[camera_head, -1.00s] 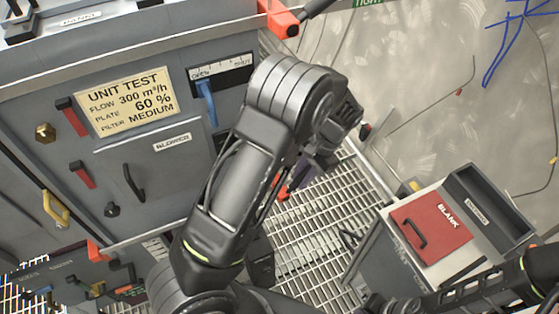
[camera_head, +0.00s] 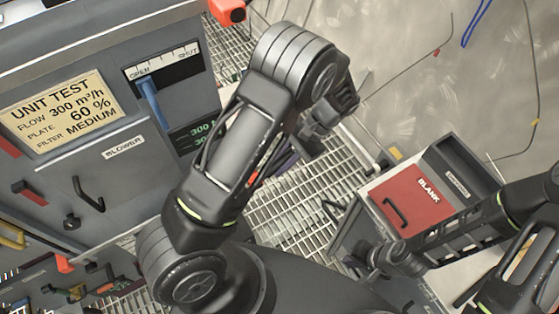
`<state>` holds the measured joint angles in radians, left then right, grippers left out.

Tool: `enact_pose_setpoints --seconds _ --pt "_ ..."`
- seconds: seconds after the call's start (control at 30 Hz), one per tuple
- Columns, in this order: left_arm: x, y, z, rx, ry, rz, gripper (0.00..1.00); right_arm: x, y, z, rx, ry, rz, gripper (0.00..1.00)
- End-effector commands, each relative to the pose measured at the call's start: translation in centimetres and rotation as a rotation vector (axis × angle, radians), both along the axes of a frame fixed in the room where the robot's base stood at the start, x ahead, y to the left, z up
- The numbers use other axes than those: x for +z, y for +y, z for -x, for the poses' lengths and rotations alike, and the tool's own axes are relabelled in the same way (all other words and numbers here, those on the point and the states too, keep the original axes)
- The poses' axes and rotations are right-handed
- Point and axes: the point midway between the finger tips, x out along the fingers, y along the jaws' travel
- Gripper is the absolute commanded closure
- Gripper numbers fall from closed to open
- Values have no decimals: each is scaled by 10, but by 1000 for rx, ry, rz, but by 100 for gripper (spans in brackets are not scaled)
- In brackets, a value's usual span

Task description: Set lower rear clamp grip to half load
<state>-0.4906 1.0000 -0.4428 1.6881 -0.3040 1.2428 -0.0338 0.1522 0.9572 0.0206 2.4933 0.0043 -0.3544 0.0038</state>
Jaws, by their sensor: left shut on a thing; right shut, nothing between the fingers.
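The grey test unit (camera_head: 130,185) fills the left side and bears a blue OPEN/SHUT lever (camera_head: 152,103). Red clamp levers show on its front, one of them low at the left (camera_head: 30,193). I cannot tell which clamp is the lower rear one. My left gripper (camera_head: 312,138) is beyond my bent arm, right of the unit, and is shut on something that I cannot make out. A small red-orange piece (camera_head: 265,153) shows behind that arm. My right gripper (camera_head: 385,262) is low, in front of the BLANK box, shut and empty; its fingers are hard to make out.
A box with a red BLANK lid (camera_head: 408,198) and an open grey tray (camera_head: 460,167) stands at the right. Steel grating (camera_head: 300,205) lies between the unit and the box. The label plate (camera_head: 65,112) reads plate 60 %, filter medium. An orange-red block (camera_head: 228,11) is at the top.

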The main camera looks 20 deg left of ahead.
Motion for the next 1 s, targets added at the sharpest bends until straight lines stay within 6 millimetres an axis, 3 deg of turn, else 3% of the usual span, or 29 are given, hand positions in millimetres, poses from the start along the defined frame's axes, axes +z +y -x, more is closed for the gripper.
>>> enact_pose_setpoints --seconds 0.27,0.67,0.97,1.0 --pt "-1 0 -1 -1 -3 2 56 0 0 0 0 0 0 100" --pt "4 -4 -5 -1 -5 3 56 -2 0 0 0 -1 0 100" --pt "39 -25 -29 -2 -8 4 56 -13 1 -2 1 -5 -3 100" --pt "51 -26 -30 -1 -3 1 56 3 0 -1 1 -2 -2 100"
